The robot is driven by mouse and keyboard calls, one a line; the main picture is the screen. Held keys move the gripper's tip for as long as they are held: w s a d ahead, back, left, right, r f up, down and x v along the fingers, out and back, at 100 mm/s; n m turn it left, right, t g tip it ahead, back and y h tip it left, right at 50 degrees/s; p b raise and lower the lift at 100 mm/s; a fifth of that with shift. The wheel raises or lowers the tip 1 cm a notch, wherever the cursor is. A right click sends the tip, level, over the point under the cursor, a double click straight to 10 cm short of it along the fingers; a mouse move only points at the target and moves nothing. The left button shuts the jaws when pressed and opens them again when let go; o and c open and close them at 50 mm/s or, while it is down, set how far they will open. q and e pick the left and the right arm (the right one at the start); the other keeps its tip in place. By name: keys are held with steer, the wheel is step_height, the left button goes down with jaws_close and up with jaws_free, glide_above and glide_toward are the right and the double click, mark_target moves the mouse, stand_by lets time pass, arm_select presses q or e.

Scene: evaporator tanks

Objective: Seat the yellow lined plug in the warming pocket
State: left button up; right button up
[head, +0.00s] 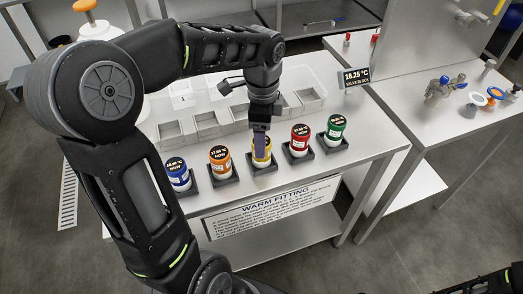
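The yellow plug (262,158) stands upright in a dark square holder in the middle of a front row of coloured plugs. A small display shows on it, partly covered by my gripper. My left gripper (260,145) points down at the top of the yellow plug. Its fingers overlap the plug in this view, and I cannot tell whether they grip it. Behind the row is a pale block with several square pockets (206,119). My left arm hides part of that block, and I cannot tell which pocket is the warming one.
Blue (179,178), orange (220,164), red (299,140) and green (335,132) plugs flank the yellow one closely. A 16.25 °C sign (356,77) stands behind at right. A second bench (430,133) holds valve parts.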

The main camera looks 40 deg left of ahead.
arm_select(q)
steer(key=shift+f, duration=0.1)
step_height(320, 180, down, 5)
steer(key=shift+a+f+p, duration=0.1)
steer(key=shift+a+p, duration=0.05)
steer(key=shift+p, duration=0.5)
steer(key=shift+c, duration=0.4)
jaws_close()
stand_by(0.4)
